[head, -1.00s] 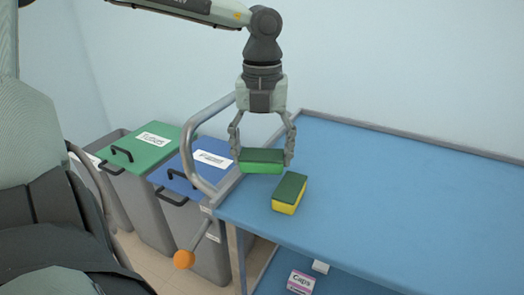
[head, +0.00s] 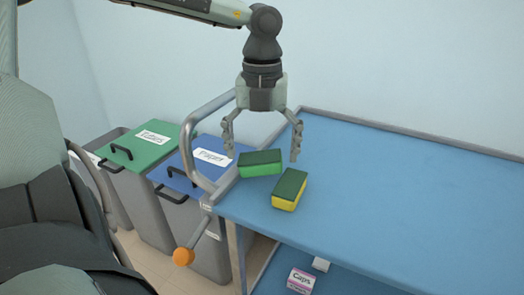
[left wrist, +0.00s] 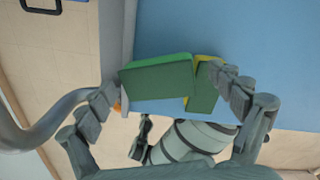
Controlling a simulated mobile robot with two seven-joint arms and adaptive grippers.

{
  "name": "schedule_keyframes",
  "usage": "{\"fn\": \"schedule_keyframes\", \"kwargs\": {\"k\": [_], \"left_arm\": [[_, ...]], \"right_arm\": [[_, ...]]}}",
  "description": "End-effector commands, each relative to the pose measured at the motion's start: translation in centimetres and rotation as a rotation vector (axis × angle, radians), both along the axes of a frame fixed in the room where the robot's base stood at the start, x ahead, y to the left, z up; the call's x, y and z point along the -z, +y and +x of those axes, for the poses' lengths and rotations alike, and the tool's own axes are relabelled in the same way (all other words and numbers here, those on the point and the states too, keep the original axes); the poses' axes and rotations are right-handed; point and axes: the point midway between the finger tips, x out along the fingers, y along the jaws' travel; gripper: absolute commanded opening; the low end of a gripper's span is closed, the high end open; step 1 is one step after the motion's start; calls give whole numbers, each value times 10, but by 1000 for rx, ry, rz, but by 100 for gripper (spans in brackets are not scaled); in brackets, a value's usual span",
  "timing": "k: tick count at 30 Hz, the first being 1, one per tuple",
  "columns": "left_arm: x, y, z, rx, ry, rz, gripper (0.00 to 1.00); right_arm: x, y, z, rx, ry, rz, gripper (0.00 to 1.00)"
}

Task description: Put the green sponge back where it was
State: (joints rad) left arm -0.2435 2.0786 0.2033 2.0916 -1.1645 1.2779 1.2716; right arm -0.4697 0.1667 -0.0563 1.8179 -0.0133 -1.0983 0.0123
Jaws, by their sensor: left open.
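The green sponge (head: 260,165) has a dark green top and bright green sides. It lies on the blue cart top, near its left end, beside a yellow sponge (head: 288,190) with a dark green top. My left gripper (head: 262,150) is open, its fingers apart on either side of the green sponge and a little above it. In the left wrist view the green sponge (left wrist: 158,79) lies between the open fingers, close to the yellow sponge (left wrist: 203,85).
The blue cart top (head: 400,190) is clear to the right. A grey rail handle (head: 195,150) stands at its left end. Beyond it are a green-lidded bin (head: 135,158) and a blue-lidded bin (head: 185,180). A labelled box (head: 301,280) sits on the lower shelf.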

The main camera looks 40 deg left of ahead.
Motion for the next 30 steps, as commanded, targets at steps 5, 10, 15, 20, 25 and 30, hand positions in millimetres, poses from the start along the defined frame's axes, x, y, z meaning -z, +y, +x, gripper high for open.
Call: {"fn": "schedule_keyframes", "kwargs": {"k": [5,10,15,20,25,30], "left_arm": [[0,0,0,0,0,0,93],[-6,0,0,0,1,-1,93],[-37,0,1,0,-7,2,93],[-74,1,1,-1,-4,2,93],[-105,1,1,-1,-3,3,93],[-121,0,1,-1,-2,1,93]], "right_arm": [[1,-1,-1,0,2,-1,0],[10,-4,-5,1,10,-2,0],[13,-3,-3,1,4,3,0],[11,-2,-3,1,4,3,0],[10,-1,-2,2,3,3,0],[10,-1,-2,1,3,3,0]]}}
